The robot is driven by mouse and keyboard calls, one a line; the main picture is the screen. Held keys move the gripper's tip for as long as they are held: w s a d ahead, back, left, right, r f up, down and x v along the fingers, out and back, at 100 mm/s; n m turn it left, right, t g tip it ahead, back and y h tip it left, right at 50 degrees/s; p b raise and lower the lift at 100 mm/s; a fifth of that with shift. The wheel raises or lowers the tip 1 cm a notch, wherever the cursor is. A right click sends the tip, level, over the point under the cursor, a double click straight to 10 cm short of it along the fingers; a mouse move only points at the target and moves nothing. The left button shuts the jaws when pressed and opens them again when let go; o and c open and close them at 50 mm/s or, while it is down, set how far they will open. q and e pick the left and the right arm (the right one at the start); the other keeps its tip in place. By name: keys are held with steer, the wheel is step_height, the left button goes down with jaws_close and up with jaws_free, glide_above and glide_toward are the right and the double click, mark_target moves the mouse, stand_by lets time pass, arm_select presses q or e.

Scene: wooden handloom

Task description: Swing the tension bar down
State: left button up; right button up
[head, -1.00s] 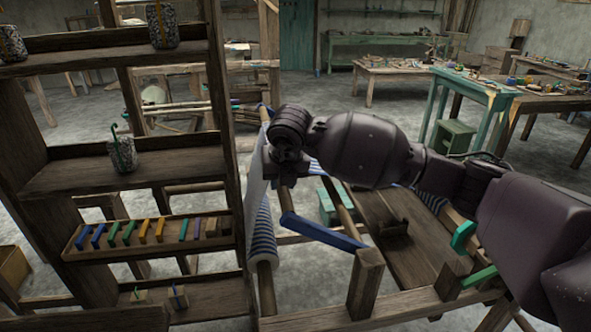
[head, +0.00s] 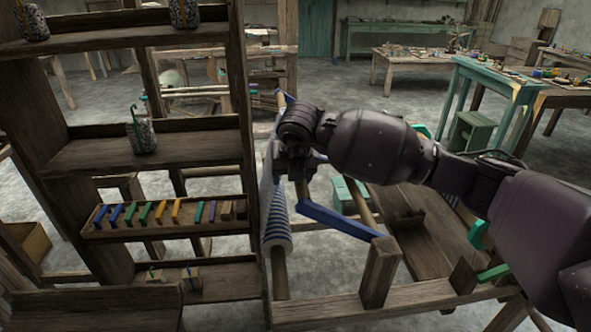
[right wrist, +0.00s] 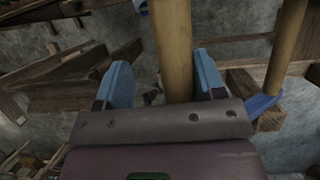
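The tension bar (head: 302,188) is a wooden rod on the loom, with a blue lever (head: 340,219) at its near end. The lever slopes down right to a wooden post (head: 380,272). A blue tip (head: 285,97) shows at the far end. My right gripper (head: 299,172) points down at the bar, its fingers mostly hidden there. In the right wrist view, the blue fingers (right wrist: 163,80) are apart, with a wooden rod (right wrist: 174,45) between them. The rod is close to the right finger, with a gap at the left one. My left gripper is out of view.
A wooden shelf rack (head: 160,173) with jars and coloured pieces stands close on the left. The striped cloth roll (head: 277,228) hangs beside the bar. Another loom rod (head: 362,200) runs to its right. Tables stand behind.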

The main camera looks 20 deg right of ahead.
steer(key=shift+r, duration=0.35)
steer(key=shift+d+r, duration=0.15)
steer(key=shift+s+r, duration=0.1)
steer(key=shift+r, duration=0.4)
steer(key=p+v, duration=0.1)
steer(key=v, duration=0.8)
steer(key=shift+s+r, duration=0.25)
steer(key=shift+s+f, duration=0.1)
